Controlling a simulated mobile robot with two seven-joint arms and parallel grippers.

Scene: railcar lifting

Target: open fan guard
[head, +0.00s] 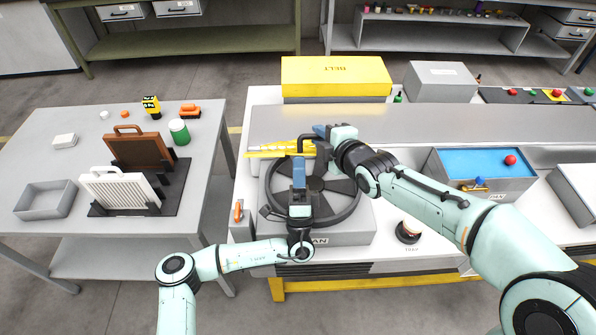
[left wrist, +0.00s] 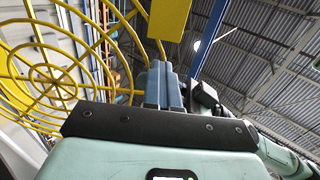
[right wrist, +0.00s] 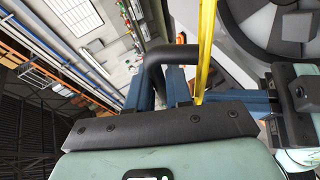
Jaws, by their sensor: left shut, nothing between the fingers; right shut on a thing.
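The yellow fan guard (head: 268,151) is swung up off the fan and shows nearly edge-on behind it. Its rings fill the left of the left wrist view (left wrist: 45,75), and a yellow edge shows in the right wrist view (right wrist: 207,35). My right gripper (head: 322,136) is shut on a black bent handle (right wrist: 154,65) beside the guard. My left gripper (head: 298,162) is shut and empty above the fan, close to the guard; whether it touches is unclear. The dark fan (head: 343,203) lies uncovered in its grey housing (head: 345,238), partly hidden by my left arm.
A yellow belt box (head: 335,77) stands behind. A side table (head: 55,125) at left holds a rack with brown and white filters. An orange-handled item (head: 238,212) sits left.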

